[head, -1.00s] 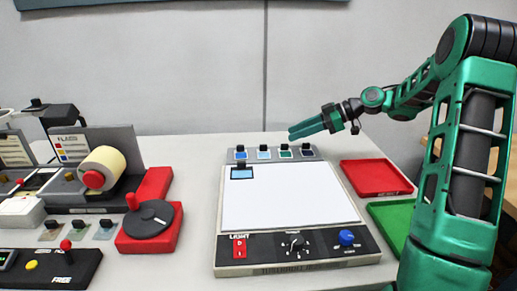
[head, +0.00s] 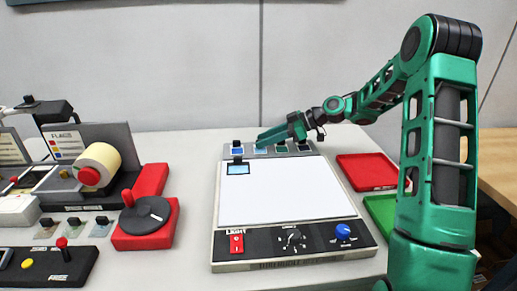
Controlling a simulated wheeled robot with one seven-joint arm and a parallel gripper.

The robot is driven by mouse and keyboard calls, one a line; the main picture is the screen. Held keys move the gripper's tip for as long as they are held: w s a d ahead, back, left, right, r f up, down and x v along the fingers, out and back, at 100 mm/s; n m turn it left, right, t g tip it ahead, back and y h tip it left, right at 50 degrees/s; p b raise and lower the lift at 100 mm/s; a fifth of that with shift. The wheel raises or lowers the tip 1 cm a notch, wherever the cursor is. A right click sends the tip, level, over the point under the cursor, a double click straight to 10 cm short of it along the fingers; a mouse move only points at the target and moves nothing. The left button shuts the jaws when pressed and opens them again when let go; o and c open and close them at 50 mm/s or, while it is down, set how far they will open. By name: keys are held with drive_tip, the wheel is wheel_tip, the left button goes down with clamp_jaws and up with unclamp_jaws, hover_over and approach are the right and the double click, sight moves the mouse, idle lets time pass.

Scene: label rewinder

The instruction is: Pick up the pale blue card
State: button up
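A row of small framed cards with black knobs lies along the back strip of the light panel. The pale blue card (head: 261,151) is second from the left, between a darker blue card (head: 238,151) and a green card (head: 282,149). My gripper (head: 261,139) is right at the pale blue card, in front of its knob and hiding it. I cannot tell whether the fingers touch the knob or are open or shut. Another dark-framed, light blue card (head: 238,169) with a black knob lies on the white panel's upper left corner.
The light panel (head: 285,195) is otherwise bare, with a red switch and knobs in front. A red tray (head: 368,172) and a green tray (head: 381,211) lie to its right. The rewinder with a roll (head: 101,164) and red-based dial (head: 148,222) stand left.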

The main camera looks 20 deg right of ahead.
clamp_jaws()
drive_tip(key=shift+r, duration=0.15)
